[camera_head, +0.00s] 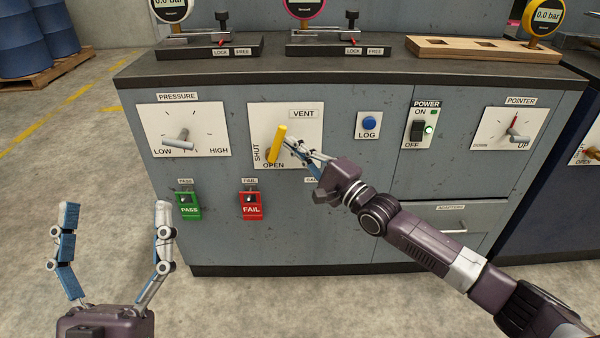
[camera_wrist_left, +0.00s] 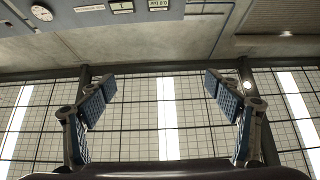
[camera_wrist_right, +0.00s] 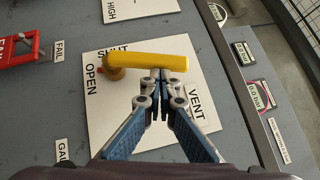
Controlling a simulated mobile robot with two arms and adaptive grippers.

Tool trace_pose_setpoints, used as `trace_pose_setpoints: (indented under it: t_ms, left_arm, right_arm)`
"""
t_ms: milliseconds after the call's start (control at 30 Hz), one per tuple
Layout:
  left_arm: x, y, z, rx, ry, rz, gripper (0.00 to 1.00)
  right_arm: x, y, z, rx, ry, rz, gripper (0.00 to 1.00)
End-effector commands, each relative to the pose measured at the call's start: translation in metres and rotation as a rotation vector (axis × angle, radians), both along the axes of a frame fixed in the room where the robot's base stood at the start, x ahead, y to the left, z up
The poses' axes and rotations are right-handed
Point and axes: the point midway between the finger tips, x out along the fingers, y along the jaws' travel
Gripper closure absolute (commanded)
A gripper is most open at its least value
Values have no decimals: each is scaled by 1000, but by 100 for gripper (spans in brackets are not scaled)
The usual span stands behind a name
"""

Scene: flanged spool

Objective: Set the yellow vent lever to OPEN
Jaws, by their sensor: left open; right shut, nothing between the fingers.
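The yellow vent lever (camera_head: 278,143) is on a white panel (camera_head: 305,130) marked SHUT at the left and OPEN at the bottom. Its bar runs steeply, top leaning slightly right, lower end just above the word OPEN. In the right wrist view the lever (camera_wrist_right: 150,62) lies across the picture, with its round hub at the end near OPEN. My right gripper (camera_head: 287,143) is shut and empty, its fingertips right beside the bar's right side; contact cannot be told. My left gripper (camera_head: 116,206) is open and empty, low in front of the cabinet, far from the lever.
Left of the vent panel is a PRESSURE knob (camera_head: 179,139). Below are a green PASS switch (camera_head: 189,206) and a red FAIL switch (camera_head: 251,206). To the right are a blue LOG button (camera_head: 369,122), a POWER switch (camera_head: 417,130) and a POINTER lever (camera_head: 516,136).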

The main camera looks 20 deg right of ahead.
Motion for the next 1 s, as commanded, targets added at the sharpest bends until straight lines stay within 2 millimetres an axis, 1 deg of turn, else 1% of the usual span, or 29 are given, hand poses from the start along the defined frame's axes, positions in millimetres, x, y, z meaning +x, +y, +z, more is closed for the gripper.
trace_pose_setpoints:
  t_ms: [33,100,200,400,533,700,900,1000]
  left_arm:
    - [9,-1,-9,20,68,4,17]
    - [20,-2,-26,45,159,9,17]
    - [33,-2,-51,81,284,16,17]
    - [45,1,-102,143,514,29,17]
    - [46,5,-132,177,644,37,17]
    - [42,10,-165,214,791,45,17]
    - [34,16,-194,245,916,52,17]
    - [30,18,-203,255,960,54,17]
  right_arm:
    - [0,1,5,-15,3,1,100]
    - [1,3,6,-35,9,1,100]
    - [1,5,7,-61,17,1,100]
    - [2,10,10,-58,17,2,100]
    - [3,12,12,-57,16,2,100]
    - [4,15,15,-56,16,1,100]
    - [5,19,16,-56,16,1,100]
    - [6,21,17,-55,16,1,100]
